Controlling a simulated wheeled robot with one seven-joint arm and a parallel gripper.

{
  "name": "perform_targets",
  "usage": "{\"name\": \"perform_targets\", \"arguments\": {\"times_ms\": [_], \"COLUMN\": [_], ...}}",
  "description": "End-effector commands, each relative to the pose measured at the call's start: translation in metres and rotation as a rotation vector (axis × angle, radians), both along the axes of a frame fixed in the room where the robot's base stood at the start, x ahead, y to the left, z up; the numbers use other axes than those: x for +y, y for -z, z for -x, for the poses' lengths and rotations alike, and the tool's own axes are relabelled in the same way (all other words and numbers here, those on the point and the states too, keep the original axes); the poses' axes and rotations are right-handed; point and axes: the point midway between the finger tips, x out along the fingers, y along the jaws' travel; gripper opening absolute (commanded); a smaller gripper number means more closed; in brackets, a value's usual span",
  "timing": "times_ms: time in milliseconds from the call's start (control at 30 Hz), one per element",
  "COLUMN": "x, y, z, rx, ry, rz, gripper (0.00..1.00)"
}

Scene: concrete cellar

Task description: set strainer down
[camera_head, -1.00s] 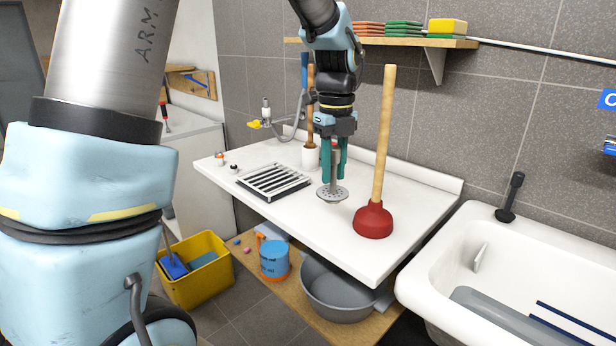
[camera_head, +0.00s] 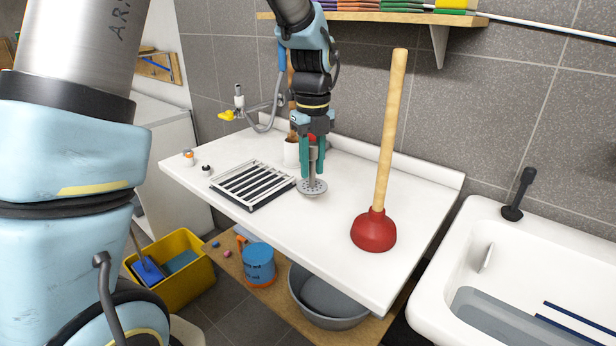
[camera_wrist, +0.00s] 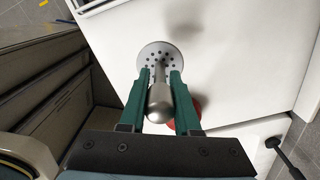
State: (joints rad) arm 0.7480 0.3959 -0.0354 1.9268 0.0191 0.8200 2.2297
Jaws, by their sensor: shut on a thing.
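The strainer (camera_head: 312,188) is a grey metal perforated disc with a thick stem. It hangs disc-down from my gripper (camera_head: 313,172), whose two green fingers are shut on the stem. In the wrist view the strainer's disc (camera_wrist: 158,54) lies past the fingertips, and its rounded stem end sits between the fingers of my gripper (camera_wrist: 160,82). The strainer is over the white counter (camera_head: 290,230), between the slatted drain rack and the plunger. A shadow lies apart from the disc in the wrist view, so it seems slightly above the surface. The exact gap cannot be told.
The slatted rack (camera_head: 253,185) is close to the left. A red plunger (camera_head: 374,230) with a tall wooden handle stands to the right. A white pot (camera_head: 291,154) stands behind. The counter's front middle is clear. A white sink (camera_head: 500,260) is at the right.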

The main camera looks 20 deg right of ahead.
Motion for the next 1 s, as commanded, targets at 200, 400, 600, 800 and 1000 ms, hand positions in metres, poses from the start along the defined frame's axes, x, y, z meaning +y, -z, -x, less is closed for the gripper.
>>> {"name": "perform_targets", "arguments": {"times_ms": [200, 400, 600, 800, 1000], "x": [0.000, 0.000, 0.000, 0.000, 0.000], "y": [0.022, 0.045, 0.048, 0.050, 0.050], "z": [0.001, 0.001, 0.000, 0.000, 0.000], "rx": [0.003, 0.001, 0.000, 0.000, 0.000], "ry": [0.001, 0.000, 0.000, -0.001, -0.001], "rz": [-0.002, 0.000, 0.001, 0.001, 0.001], "gripper": [0.00, 0.00, 0.00, 0.33, 0.56]}}
